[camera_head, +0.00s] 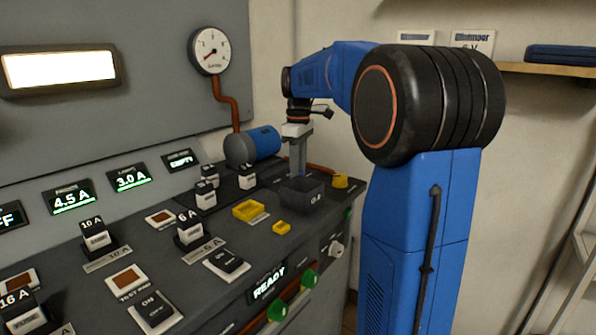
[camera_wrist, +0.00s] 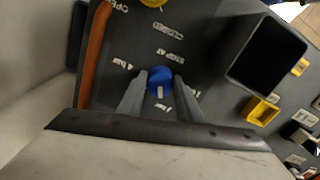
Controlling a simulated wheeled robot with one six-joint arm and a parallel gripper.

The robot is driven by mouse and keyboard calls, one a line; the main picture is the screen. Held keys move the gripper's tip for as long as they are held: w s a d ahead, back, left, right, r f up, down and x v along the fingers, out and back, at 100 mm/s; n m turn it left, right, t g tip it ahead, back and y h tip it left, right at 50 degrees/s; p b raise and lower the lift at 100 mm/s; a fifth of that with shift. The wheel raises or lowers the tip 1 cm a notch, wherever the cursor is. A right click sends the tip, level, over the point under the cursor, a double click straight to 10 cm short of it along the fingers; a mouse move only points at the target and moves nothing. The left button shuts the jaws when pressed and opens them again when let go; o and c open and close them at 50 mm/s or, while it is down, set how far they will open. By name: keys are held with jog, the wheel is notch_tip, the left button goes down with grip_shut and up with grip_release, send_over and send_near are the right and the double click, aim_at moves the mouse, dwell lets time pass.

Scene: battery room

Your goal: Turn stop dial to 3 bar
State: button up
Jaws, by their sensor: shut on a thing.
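The stop dial (camera_wrist: 160,76) is a small round blue knob with a white pointer line, seen in the wrist view on a dark panel. Its white line points toward the bottom of that picture, toward my wrist. A "STOP AT" label (camera_wrist: 169,53) sits above it and a "4 bar" label (camera_wrist: 122,66) at its left; labels at its lower right are partly covered. My gripper (camera_wrist: 159,92) is shut on the dial, one grey finger on each side. In the head view my gripper (camera_head: 298,167) reaches down behind the black bin, and the dial is hidden.
A pressure gauge (camera_head: 210,51) hangs on the wall panel, its needle toward the lower left. A blue tank (camera_head: 254,146) lies left of my gripper. A black open bin (camera_head: 314,197) and a yellow knob (camera_head: 340,181) stand close by. Several fuses and switches cover the bench.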

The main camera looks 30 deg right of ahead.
jog(key=m, duration=0.5)
jog(key=shift+a+m, duration=0.1)
jog(key=shift+m, duration=0.2)
jog(key=m, duration=0.5)
jog(key=shift+a+m, duration=0.1)
jog(key=shift+m, duration=0.2)
jog(key=shift+r, duration=0.1)
jog(key=o, duration=1)
jog(key=shift+o, duration=0.2)
notch_tip(320, 180, up, 17)
jog(key=shift+s+d, duration=0.15)
jog(key=shift+d, duration=0.1)
jog(key=shift+r, duration=0.1)
